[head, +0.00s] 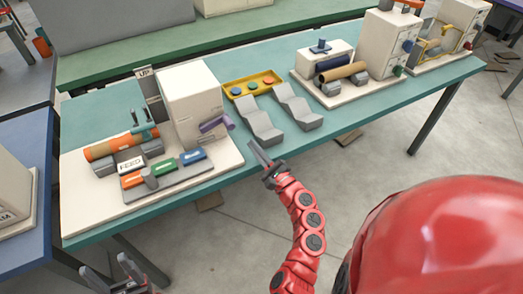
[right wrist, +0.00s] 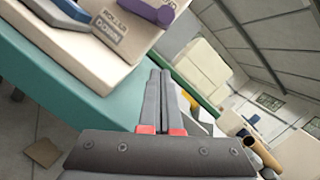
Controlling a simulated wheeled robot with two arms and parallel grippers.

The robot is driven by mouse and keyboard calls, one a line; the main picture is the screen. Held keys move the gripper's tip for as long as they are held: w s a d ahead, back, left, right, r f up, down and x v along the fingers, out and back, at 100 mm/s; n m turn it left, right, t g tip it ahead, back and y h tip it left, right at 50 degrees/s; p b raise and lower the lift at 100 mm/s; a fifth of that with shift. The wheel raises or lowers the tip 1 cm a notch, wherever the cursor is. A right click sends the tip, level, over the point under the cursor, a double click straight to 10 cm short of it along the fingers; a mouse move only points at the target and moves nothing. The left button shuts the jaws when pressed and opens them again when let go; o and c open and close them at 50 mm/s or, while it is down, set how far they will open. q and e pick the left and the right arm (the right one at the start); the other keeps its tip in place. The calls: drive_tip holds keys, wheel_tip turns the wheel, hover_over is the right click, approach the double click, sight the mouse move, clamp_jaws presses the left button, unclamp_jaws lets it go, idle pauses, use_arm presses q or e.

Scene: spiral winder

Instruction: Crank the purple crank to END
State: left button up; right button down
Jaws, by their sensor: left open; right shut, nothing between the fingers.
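The purple crank (head: 216,123) sticks out from the right side of the white winder box (head: 190,95). It also shows at the top of the right wrist view (right wrist: 150,12), partly cut off by the frame edge. My right gripper (head: 258,155) is shut and empty, to the right of and below the crank in the head view, apart from it. In the right wrist view its fingers (right wrist: 163,75) lie close together. My left gripper (head: 112,272) is open and empty at the bottom left, below the table edge. No END mark is readable.
An orange roll (head: 120,143), a FEED label (head: 131,164) and coloured blocks (head: 164,167) sit on the winder's base. A yellow tray (head: 253,84) and grey ramps (head: 263,122) stand to its right. Another machine (head: 325,58) is further right. The teal table's front edge is near my right gripper.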

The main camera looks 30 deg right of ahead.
drive_tip(key=x, duration=0.4)
drive_tip(key=shift+r+p, duration=0.1)
drive_tip(key=shift+p, duration=0.2)
drive_tip(key=shift+w+a+r+p, duration=0.2)
drive_tip(key=shift+a+r+p, duration=0.3)
drive_tip(key=shift+r, duration=0.1)
drive_tip(key=shift+w+a+r+p, duration=0.15)
drive_tip(key=shift+a+r+p, duration=0.3)
drive_tip(key=shift+r, duration=0.2)
drive_tip(key=shift+a+r, duration=0.25)
drive_tip(key=shift+r, duration=0.1)
drive_tip(key=shift+a+r+n+p, duration=0.25)
drive_tip(key=shift+r+n+p, duration=0.1)
drive_tip(key=shift+r+n, duration=0.35)
